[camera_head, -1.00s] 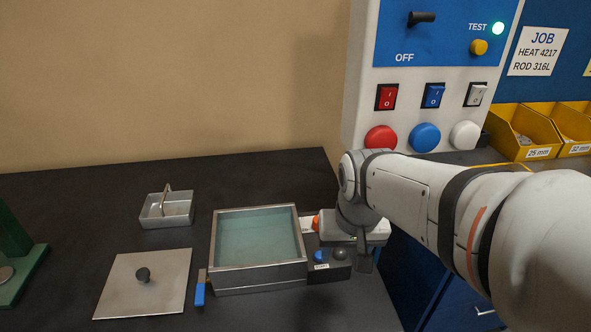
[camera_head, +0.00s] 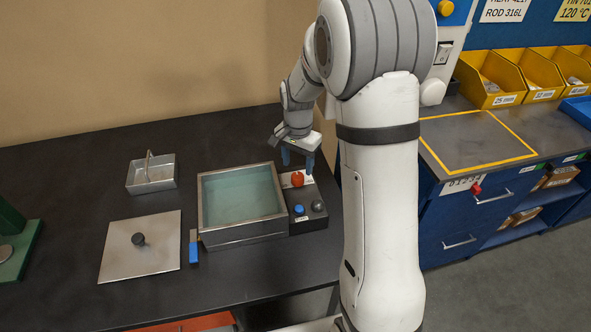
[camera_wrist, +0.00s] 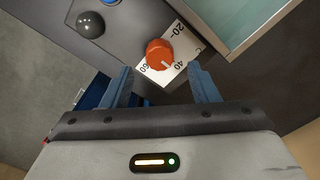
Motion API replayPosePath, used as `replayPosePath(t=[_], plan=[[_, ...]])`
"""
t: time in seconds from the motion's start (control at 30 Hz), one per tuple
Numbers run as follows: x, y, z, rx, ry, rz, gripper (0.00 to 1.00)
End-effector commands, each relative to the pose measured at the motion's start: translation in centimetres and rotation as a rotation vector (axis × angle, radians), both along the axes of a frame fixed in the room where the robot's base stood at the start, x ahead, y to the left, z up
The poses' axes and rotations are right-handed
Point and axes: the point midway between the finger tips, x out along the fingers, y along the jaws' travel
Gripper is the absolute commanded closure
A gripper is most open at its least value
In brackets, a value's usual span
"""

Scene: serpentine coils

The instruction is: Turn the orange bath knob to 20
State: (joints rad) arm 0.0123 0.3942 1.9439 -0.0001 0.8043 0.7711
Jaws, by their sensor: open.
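The orange bath knob (camera_head: 297,180) sits on the dark control box (camera_head: 312,220) at the right side of the bath. In the wrist view the knob (camera_wrist: 158,53) stands on a white scale plate (camera_wrist: 180,42) marked 20, 40 and 60. A pale mark on the knob faces roughly the 40 side. My gripper (camera_head: 298,159) is above the knob in the head view, its fingers pointing down. In the wrist view my gripper (camera_wrist: 160,69) is open, one blue finger on each side of the knob's near side. The knob appears clear of both fingers.
The bath (camera_head: 240,200) holds greenish liquid. A blue button (camera_head: 299,209) and a dark round knob (camera_head: 318,206) share the control box. A lid (camera_head: 140,247), a blue-handled tool (camera_head: 194,250) and a small metal tray (camera_head: 152,175) lie to the left.

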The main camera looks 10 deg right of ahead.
Motion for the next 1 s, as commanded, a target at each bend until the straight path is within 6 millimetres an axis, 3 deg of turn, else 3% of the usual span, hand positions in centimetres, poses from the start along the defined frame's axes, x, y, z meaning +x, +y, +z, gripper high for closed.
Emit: replayPosePath(t=[0.3, 0.63, 1.0], plan=[[-0.1, 0.0, -3.9, 0.000, 0.001, 0.000, 0.46], [0.0, -0.1, -4.3, 0.000, -0.001, 0.000, 0.46], [0.0, -0.1, -4.3, 0.000, -0.001, -0.001, 0.77]])
